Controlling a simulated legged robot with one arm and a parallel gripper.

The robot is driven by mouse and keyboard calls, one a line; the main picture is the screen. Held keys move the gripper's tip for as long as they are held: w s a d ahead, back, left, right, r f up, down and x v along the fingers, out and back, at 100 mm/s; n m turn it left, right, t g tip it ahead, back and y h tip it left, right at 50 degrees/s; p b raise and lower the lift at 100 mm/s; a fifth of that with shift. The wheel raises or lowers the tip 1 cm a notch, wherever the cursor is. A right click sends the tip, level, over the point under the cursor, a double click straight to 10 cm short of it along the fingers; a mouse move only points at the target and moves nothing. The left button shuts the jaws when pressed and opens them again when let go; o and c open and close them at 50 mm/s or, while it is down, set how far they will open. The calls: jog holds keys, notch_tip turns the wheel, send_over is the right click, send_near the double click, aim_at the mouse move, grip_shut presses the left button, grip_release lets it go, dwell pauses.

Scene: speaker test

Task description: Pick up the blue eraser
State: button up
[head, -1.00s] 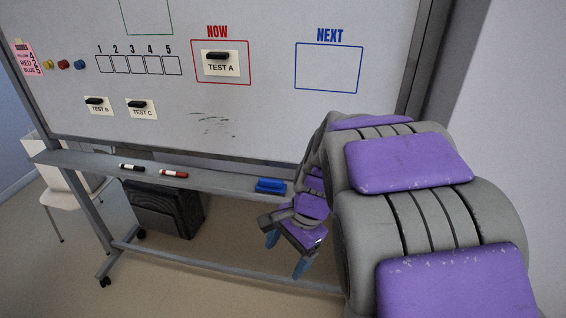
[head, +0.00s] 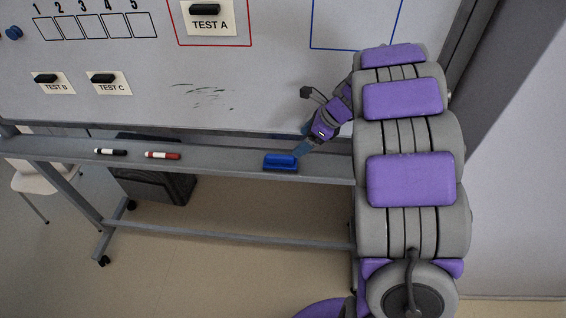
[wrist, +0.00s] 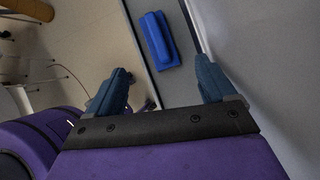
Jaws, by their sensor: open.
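The blue eraser (head: 281,162) lies on the whiteboard's grey tray (head: 225,160), towards its right part. It also shows in the wrist view (wrist: 160,40), ahead of the fingers and between their lines. My gripper (head: 304,140) is just right of the eraser and a little above the tray in the head view. In the wrist view my gripper (wrist: 163,88) has its two blue fingers spread wide with nothing between them. A gap separates the fingertips from the eraser.
A black marker (head: 110,152) and a red marker (head: 162,155) lie on the tray to the left. The whiteboard (head: 270,80) rises behind the tray. Below, a dark box (head: 155,180) and a crossbar (head: 230,235) stand near the floor.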

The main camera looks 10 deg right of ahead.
aim_at(280, 156)
jog(key=x, duration=0.2)
jog(key=a+b+x, duration=0.1)
jog(key=x, duration=0.4)
jog(key=shift+a+r+b, duration=0.25)
jog(key=shift+r+b, duration=0.05)
jog(key=shift+r, duration=0.05)
jog(key=shift+w+f+b, duration=0.1)
jog(key=shift+f+b, duration=0.25)
jog(key=shift+f, duration=0.15)
jog(key=f, duration=0.1)
jog(key=f+b, duration=0.1)
jog(key=w+f, duration=0.1)
jog(key=shift+a, duration=0.4)
jog(key=shift+w+a+f+b, duration=0.1)
jog(key=shift+a+f+b, duration=0.05)
jog(key=shift+a+b, duration=0.15)
jog(key=shift+a, duration=0.35)
jog(key=shift+d, duration=0.2)
jog(key=c, duration=1.1)
